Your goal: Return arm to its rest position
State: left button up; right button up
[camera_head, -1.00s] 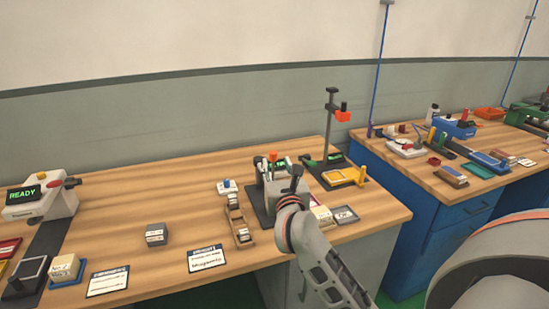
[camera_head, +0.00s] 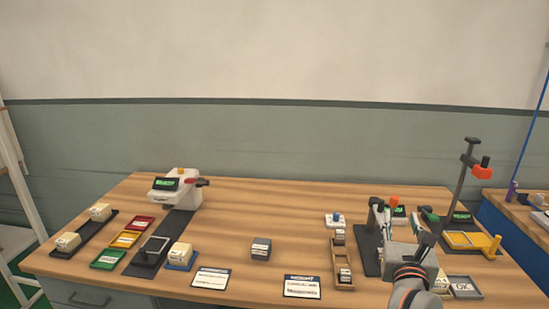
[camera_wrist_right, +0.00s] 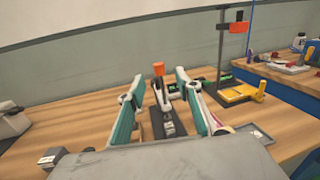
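My right gripper (camera_head: 393,214) is at the right end of the wooden workbench (camera_head: 220,215), with its arm coming in from the bottom edge. In the right wrist view its two green-padded fingers (camera_wrist_right: 158,82) are spread apart with nothing held between them. An orange-topped tool on a dark stand (camera_wrist_right: 159,95) shows beyond and between the fingers. I cannot tell how far the fingers are from it. My left gripper is in neither view.
A wooden rack (camera_head: 342,262) stands left of my right gripper. A tall stand with an orange clamp (camera_head: 468,185) and a yellow tray (camera_head: 464,240) are to its right. A grey block (camera_head: 261,249) and a white machine (camera_head: 180,190) stand farther left. The middle back of the bench is clear.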

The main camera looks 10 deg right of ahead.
jog(key=s+a+f+n+t+y, duration=0.1)
jog(key=s+a+f+n+y, duration=0.3)
jog(key=n, duration=0.6)
jog(key=s+a+f+n+t+y, duration=0.1)
jog(key=a+f+n+y, duration=0.2)
jog(key=a+f+n, duration=0.5)
jog(key=s+a+f+n+t+y, duration=0.1)
jog(key=s+a+n+y, duration=0.2)
jog(key=n, duration=0.9)
jog(key=s+a+f+n+g, duration=0.1)
jog(key=s+f+n+g, duration=0.3)
jog(key=f, duration=0.9)
jog(key=s+a+f+n+g, duration=0.2)
jog(key=s+f+n+g, duration=0.2)
jog(key=s+f+n, duration=0.7)
jog(key=shift+f+g+y, duration=0.3)
jog(key=shift+f+g, duration=0.1)
jog(key=shift+f, duration=0.55)
